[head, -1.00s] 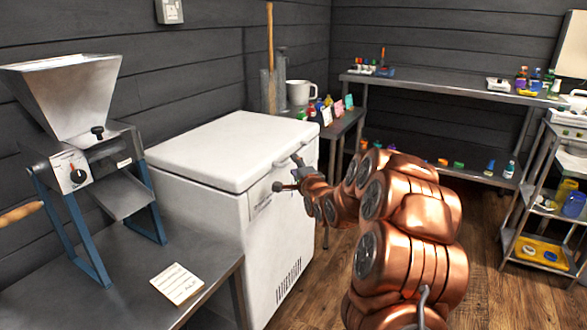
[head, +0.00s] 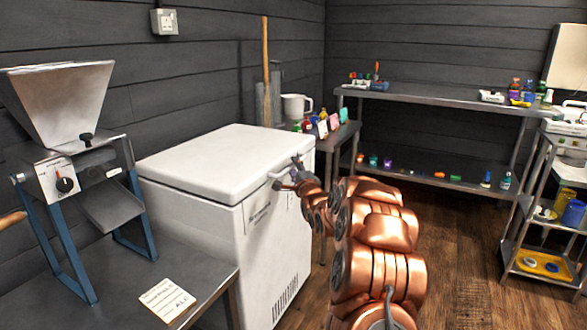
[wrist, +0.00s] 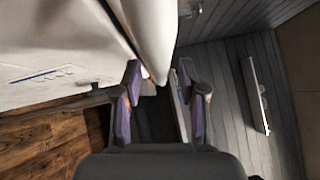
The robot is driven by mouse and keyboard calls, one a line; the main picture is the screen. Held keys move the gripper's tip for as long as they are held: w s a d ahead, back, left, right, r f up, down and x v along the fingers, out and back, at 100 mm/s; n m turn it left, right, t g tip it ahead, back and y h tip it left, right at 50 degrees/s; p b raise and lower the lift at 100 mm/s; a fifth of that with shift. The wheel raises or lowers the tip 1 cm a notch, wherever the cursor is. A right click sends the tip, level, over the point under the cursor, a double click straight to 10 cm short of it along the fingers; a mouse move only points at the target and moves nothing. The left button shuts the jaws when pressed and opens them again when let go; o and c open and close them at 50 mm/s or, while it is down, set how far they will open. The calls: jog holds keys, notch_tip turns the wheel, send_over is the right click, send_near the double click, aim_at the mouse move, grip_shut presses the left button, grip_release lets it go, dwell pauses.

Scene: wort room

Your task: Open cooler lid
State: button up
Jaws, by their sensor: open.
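The white chest cooler (head: 262,255) stands left of centre in the head view, with its thick white lid (head: 225,155) lying shut on top. My gripper (head: 286,173) is at the front edge of the lid, towards its right end. In the wrist view my gripper (wrist: 160,75) has its two purple-padded fingers apart. The rounded white lid edge (wrist: 155,35) reaches down to the space between the fingertips. I cannot tell whether either finger touches it. The copper arm hides the floor in front of the cooler's right side.
A steel table (head: 110,285) with a grain mill (head: 70,170) and a card (head: 167,299) stands close at the left. A small table behind the cooler holds a white jug (head: 296,106). Steel shelving (head: 440,97) lines the back wall. A cart (head: 545,225) stands right, with open wooden floor before it.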

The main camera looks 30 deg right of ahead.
jog(key=shift+x, duration=0.8)
grip_shut()
